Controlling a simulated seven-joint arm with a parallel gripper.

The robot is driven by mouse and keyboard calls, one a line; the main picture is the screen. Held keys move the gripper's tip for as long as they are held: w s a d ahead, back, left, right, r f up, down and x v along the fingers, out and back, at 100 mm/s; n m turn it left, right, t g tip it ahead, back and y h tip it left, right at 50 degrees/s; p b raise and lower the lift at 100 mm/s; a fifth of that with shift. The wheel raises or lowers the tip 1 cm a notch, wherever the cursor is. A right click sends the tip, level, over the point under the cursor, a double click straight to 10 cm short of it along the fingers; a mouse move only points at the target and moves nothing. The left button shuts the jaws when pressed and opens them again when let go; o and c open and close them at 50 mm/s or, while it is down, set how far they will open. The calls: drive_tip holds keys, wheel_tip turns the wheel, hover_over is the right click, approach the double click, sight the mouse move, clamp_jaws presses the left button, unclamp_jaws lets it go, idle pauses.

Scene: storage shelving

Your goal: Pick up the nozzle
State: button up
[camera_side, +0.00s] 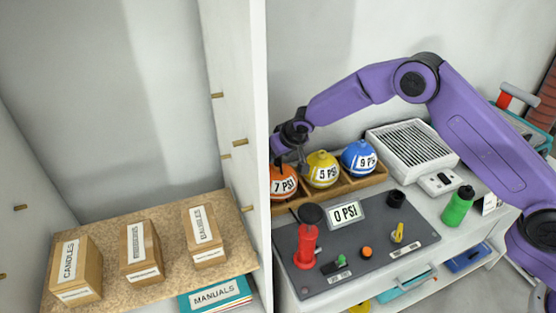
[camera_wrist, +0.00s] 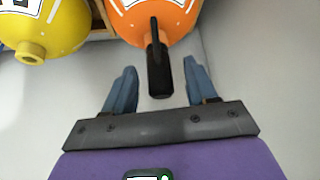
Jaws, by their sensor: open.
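A black elongated piece that looks like the nozzle (camera_wrist: 157,68) shows in the wrist view, in front of the orange ball (camera_wrist: 150,18). My gripper (camera_wrist: 159,74) is open, with one blue-grey finger on each side of the black piece and visible gaps to both. I cannot tell whether the piece is attached to the ball. In the side view my gripper (camera_side: 290,160) points down just above the orange ball (camera_side: 284,184), marked 7 PSI, close to the white shelf wall. The black piece cannot be made out clearly there.
Yellow (camera_side: 321,170) and blue (camera_side: 359,158) balls share the wooden holder. A dark panel (camera_side: 385,248) in front carries a red pump (camera_side: 306,243) and a 0 PSI display (camera_side: 346,213). The white shelf wall (camera_side: 254,90) stands left of my gripper; labelled boxes (camera_side: 143,250) lie beyond it.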

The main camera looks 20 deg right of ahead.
drive_tip(key=shift+x, duration=1.15)
clamp_jaws()
